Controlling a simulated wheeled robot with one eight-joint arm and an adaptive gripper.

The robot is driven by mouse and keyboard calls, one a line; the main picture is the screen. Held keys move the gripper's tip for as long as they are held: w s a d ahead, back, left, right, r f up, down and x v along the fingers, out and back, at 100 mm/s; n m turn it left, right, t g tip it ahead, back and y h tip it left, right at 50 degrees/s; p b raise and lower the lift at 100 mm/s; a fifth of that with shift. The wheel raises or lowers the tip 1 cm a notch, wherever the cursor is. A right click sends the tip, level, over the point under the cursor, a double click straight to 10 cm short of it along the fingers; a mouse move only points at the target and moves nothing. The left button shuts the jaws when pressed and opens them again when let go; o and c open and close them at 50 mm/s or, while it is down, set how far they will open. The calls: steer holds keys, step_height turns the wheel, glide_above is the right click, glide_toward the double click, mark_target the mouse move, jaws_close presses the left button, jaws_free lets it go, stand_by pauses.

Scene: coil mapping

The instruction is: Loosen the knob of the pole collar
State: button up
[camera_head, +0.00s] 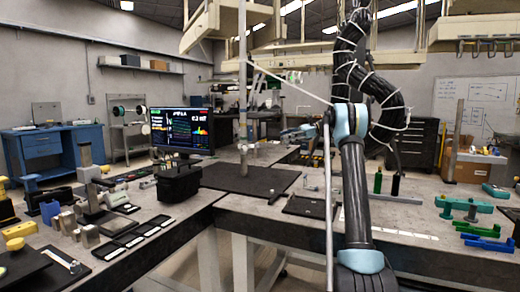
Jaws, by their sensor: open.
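A slim upright pole (243,90) rises from a dark base plate (225,180) on the bench, left of the middle. A collar or its knob cannot be made out for certain at this size. My arm (355,195) rises from the lower right to a light-blue joint near the middle, right of the pole. My gripper cannot be picked out beyond that joint.
A monitor (183,131) and a black bin (179,184) stand left of the pole. Several blocks and fixtures crowd the left bench. Green and blue parts (465,208) lie at right.

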mark_target(257, 146)
steer(key=w+d+f+m+g+y, duration=0.25)
steer(key=w+f, duration=0.25)
steer(key=w, duration=0.3)
steer(key=w+x, duration=0.1)
steer(key=x, duration=1.6)
steer(key=shift+s+a+f+n+t, duration=0.15)
steer(key=shift+a+f+n+t, duration=0.1)
steer(key=shift+a+n+t, duration=0.15)
steer(key=shift+c, duration=0.4)
steer(key=shift+r, duration=0.1)
steer(key=c, duration=1)
